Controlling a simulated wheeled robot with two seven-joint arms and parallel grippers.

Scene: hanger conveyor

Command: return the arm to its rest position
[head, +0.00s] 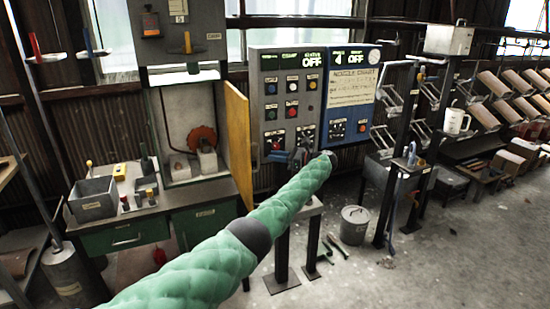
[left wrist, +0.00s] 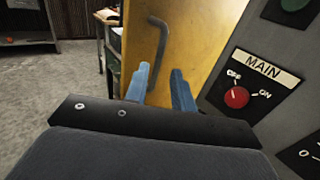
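My left arm, in a green quilted sleeve, reaches from the bottom left of the head view to the control panel (head: 285,85). My left gripper (head: 299,158) is small and partly hidden by the arm there, in front of the panel's lower part. In the left wrist view its two blue fingers (left wrist: 160,88) stand apart with nothing between them. The red MAIN knob (left wrist: 237,97) is to the right of the fingers, apart from them. The knob's exact setting is hard to tell. My right gripper is in neither view.
A yellow door (head: 237,140) with a dark handle (left wrist: 158,55) stands open close to the fingers. A green workbench (head: 125,232) is at left, a lidded bucket (head: 354,224) and racks at right. Status displays (head: 312,60) read OFF. Open floor lies at lower right.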

